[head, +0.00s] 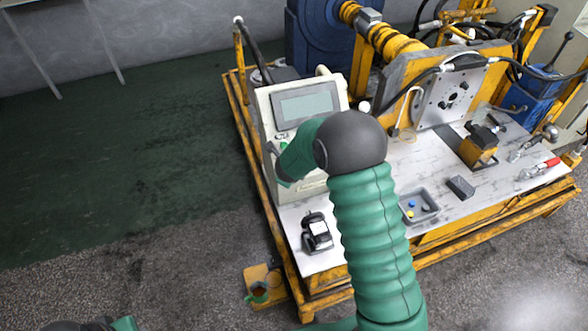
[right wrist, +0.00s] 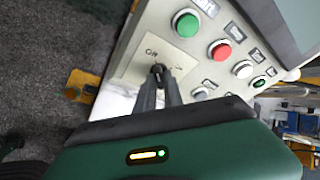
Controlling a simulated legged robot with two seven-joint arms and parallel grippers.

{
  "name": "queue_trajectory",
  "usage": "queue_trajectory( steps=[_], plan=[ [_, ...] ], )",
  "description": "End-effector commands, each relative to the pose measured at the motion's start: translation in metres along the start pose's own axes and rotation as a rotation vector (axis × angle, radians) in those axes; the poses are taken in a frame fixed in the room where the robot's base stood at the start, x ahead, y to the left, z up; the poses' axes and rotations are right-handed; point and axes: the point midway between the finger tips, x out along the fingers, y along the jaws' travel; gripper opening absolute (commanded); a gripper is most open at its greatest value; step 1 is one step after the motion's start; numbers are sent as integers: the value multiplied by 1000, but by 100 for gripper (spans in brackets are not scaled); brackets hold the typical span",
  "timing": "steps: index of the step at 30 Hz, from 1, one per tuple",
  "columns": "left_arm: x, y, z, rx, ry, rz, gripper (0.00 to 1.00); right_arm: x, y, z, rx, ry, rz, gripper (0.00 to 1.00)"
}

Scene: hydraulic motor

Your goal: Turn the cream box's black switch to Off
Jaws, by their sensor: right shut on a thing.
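The cream box (head: 264,112) stands at the left end of the machine bench, with a grey screen on its sloped face. Its panel (right wrist: 158,38) fills the upper middle of the right wrist view. My left gripper cannot be made out.
A green button (right wrist: 187,23), a red button (right wrist: 220,49) and white buttons lie beside the switch. On the white bench top are a black device (head: 316,233), a grey tray (head: 418,207) and a dark block (head: 461,188). Open floor lies left of the bench.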

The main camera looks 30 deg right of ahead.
Motion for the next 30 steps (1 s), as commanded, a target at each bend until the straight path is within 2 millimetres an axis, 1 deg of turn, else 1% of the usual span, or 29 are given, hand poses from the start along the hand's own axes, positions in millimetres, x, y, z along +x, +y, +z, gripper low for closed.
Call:
queue_trajectory(
  steps=[1,12,13,17,18,30],
  plan=[
    [1,0,0,0,0,0,36,0,-1,5,-7,-10,-4,0],
    [0,0,0,0,0,0,36,-1,-1,5,-12,-10,-4,0],
    [0,0,0,0,0,0,36,-1,-1,5,-12,-10,-4,14],
    [1,0,0,0,0,0,36,0,0,5,-12,-10,-2,31],
    [1,0,0,0,0,0,36,0,1,5,-12,-10,-1,34],
    [1,0,0,0,0,0,36,1,5,3,-12,-7,8,34]
  ],
)
